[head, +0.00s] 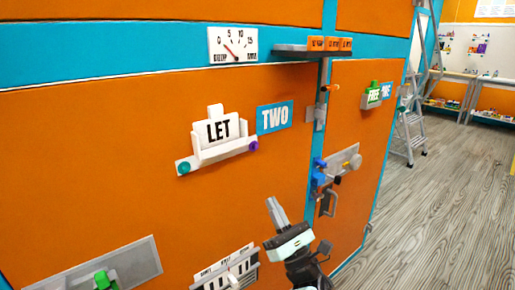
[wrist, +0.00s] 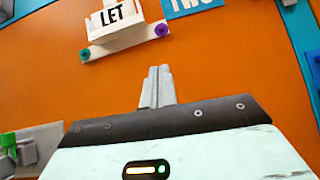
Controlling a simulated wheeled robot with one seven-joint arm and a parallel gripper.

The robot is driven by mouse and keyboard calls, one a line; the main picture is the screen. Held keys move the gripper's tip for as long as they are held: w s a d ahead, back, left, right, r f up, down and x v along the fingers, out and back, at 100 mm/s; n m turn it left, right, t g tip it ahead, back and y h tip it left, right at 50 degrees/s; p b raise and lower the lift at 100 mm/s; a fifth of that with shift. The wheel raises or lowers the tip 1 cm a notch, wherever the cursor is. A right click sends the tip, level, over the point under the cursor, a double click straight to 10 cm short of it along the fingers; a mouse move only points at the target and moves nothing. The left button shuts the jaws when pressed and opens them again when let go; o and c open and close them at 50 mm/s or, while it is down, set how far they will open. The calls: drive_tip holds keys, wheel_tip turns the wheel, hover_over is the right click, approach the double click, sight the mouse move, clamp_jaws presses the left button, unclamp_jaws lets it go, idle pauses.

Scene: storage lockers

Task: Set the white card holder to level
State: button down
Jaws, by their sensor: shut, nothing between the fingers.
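The white card holder (head: 219,152) is mounted on the orange locker wall and holds a card reading LET (head: 219,129). It is tilted, with its right end higher than its left. A teal knob (head: 184,168) is at its left end and a purple knob (head: 253,146) at its right end. The holder also shows at the top of the wrist view (wrist: 122,36). My gripper (head: 275,206) is shut and empty, below and to the right of the holder and apart from it. In the wrist view the closed fingers (wrist: 157,85) point up toward the purple knob (wrist: 161,30).
A blue TWO sign (head: 275,117) is fixed right of the holder. A gauge (head: 232,45) and a grey shelf (head: 290,50) are above. A latch plate (head: 338,168) is at the right, and a slotted white holder (head: 225,270) is low beside my arm. The orange panel between gripper and holder is clear.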

drive_tip(key=w+d+f+m+g+h+p, duration=0.15)
drive_tip(key=d+m+h+p, duration=0.25)
drive_tip(key=d+m+h, duration=0.45)
drive_tip(key=w+d+r+m+g+h+p, duration=0.1)
drive_tip(key=w+d+m+g+h+p, duration=0.35)
drive_tip(key=m, duration=0.75)
drive_tip(key=s+a+r+m+g+y+p, duration=0.1)
drive_tip(key=s+a+r+m+y+p, duration=0.3)
drive_tip(key=r, duration=0.6)
drive_tip(key=s+a+r+m+g+y+p, duration=0.1)
drive_tip(key=s+a+r+m+g+p, duration=0.15)
drive_tip(key=a+r+m, duration=0.45)
drive_tip(key=s+a+r+m+g+y+p, duration=0.1)
drive_tip(key=s+a+r+m+y+p, duration=0.2)
drive_tip(key=r, duration=0.9)
drive_tip(key=p+x, duration=0.1)
drive_tip(key=x, duration=0.2)
drive_tip(key=p+x, duration=0.2)
drive_tip(key=x, duration=0.1)
drive_tip(key=p+x, duration=0.1)
drive_tip(key=x, duration=0.2)
drive_tip(key=shift+w+d+f, duration=0.1)
drive_tip(key=shift+w+d, duration=0.1)
drive_tip(key=shift+w, duration=0.25)
wheel_tip(320, 180, down, 2)
drive_tip(key=shift+s+d+f+p, duration=0.1)
drive_tip(key=shift+d+p, duration=0.05)
drive_tip(key=shift+p, duration=0.25)
drive_tip(key=shift+f+n, duration=0.25)
drive_tip(key=shift+f, duration=0.55)
